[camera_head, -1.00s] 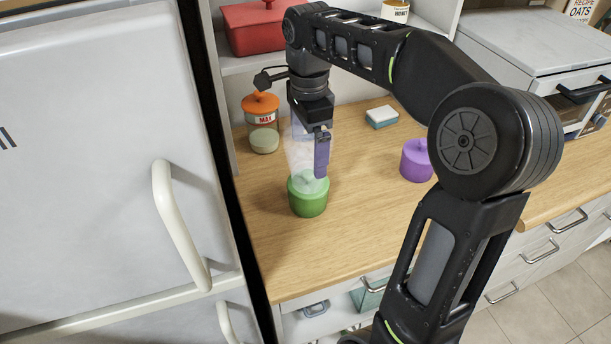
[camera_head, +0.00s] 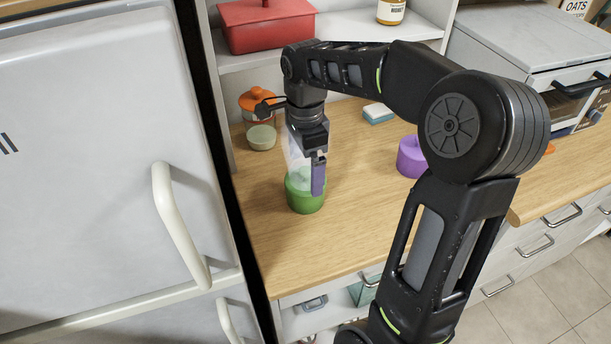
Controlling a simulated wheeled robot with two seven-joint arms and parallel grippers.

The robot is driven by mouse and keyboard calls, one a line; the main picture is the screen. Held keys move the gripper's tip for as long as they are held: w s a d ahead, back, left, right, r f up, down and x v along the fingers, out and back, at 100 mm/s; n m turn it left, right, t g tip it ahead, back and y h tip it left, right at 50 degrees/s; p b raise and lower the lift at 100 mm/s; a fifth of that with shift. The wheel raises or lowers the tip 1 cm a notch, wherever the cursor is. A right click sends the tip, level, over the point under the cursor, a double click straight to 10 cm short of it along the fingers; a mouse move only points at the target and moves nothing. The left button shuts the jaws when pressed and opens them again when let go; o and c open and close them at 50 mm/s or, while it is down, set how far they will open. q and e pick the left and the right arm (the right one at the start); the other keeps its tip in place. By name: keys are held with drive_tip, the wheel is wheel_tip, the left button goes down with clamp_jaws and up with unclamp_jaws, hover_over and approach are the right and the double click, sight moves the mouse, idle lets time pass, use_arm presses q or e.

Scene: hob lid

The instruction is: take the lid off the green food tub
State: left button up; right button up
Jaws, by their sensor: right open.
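The green food tub (camera_head: 304,203) stands upright on the wooden worktop, left of the middle. Its lighter green lid (camera_head: 294,180) sits on top, partly hidden by my gripper. My right gripper (camera_head: 305,182) points down over the tub, with its jaws open. The near finger passes in front of the lid and the tub's upper side, and the other finger is pale and hard to make out. I cannot tell whether either finger touches the lid. My left gripper is not in view.
A jar with an orange lid (camera_head: 261,135) stands behind the tub. A purple tub (camera_head: 411,158) and a sponge (camera_head: 377,113) are to the right. The fridge (camera_head: 90,150) closes off the left side. The worktop in front of the tub is clear.

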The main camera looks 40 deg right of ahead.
drive_tip(key=shift+f, duration=0.9)
drive_tip(key=c, duration=1.2)
